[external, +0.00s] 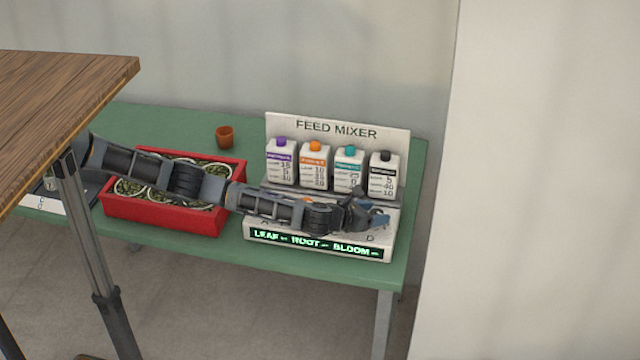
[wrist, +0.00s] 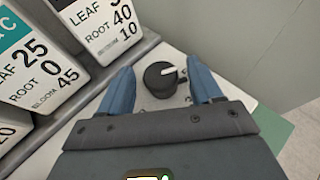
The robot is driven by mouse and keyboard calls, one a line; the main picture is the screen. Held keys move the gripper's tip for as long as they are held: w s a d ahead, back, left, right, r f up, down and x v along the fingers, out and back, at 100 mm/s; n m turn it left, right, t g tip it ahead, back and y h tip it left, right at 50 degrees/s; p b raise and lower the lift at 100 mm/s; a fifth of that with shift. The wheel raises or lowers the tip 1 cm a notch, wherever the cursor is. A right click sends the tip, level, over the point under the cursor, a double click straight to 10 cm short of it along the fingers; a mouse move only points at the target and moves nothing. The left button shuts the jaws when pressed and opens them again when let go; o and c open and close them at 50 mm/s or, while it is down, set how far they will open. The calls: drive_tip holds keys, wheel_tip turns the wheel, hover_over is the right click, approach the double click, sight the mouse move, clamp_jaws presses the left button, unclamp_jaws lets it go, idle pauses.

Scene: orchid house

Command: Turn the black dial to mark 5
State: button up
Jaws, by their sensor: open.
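The black dial (wrist: 160,80) is a round knob with a white pointer line on a white panel. In the wrist view the pointer runs to the knob's right side. My gripper (wrist: 162,82) is open, with one blue finger on each side of the dial and a visible gap to both. The marks around the dial are too small or hidden to read. In the external view my gripper (external: 372,208) is over the right end of the feed mixer (external: 320,262), and the arm hides most of its dials.
Several bottles stand along the back of the mixer, among them the black-capped one (external: 383,172). A red planter (external: 160,215) is to the left on the green table (external: 180,125), with a small terracotta pot (external: 225,137) behind it. A wall is close on the right.

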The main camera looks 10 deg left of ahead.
drive_tip(key=c, duration=1)
drive_tip(key=shift+s+d+f+n+t+y+b, duration=0.2)
drive_tip(key=shift+n+t+y+b, duration=0.45)
drive_tip(key=shift+b, duration=0.6)
drive_tip(key=shift+w+f+n+y+b, duration=0.1)
drive_tip(key=shift+n+y+b, duration=0.2)
drive_tip(key=shift+b, duration=0.35)
drive_tip(key=shift+n+t+y+b, duration=0.45)
drive_tip(key=shift+n+y+b, duration=0.15)
drive_tip(key=shift+b, duration=0.55)
drive_tip(key=shift+r, duration=0.35)
